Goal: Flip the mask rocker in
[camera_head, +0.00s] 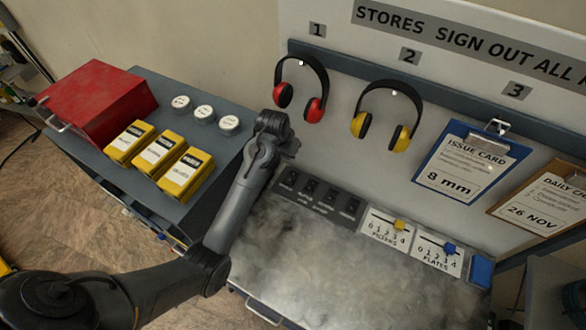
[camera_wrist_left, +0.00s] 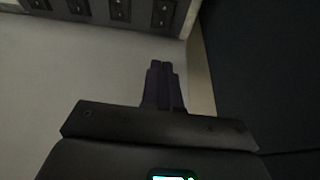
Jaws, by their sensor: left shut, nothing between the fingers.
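A dark strip of rocker switches (camera_head: 320,196) runs along the back of the metal bench top, left of two white slider cards. The same rockers (camera_wrist_left: 120,10) show along the top edge of the left wrist view, partly cut off. Their labels are too small to read, so I cannot tell which one is the mask rocker or how each is tipped. My left gripper (camera_wrist_left: 163,68) is shut and empty, its two dark fingertips together. It is apart from the rockers, near the left end of the strip in the head view. My right gripper is not in view.
A red box (camera_head: 98,100), yellow boxes (camera_head: 158,155) and white round tins (camera_head: 204,114) stand on a grey cabinet at left. Red earmuffs (camera_head: 314,108) and yellow earmuffs (camera_head: 403,138) hang behind the bench. The bench top (camera_head: 340,265) is clear in front.

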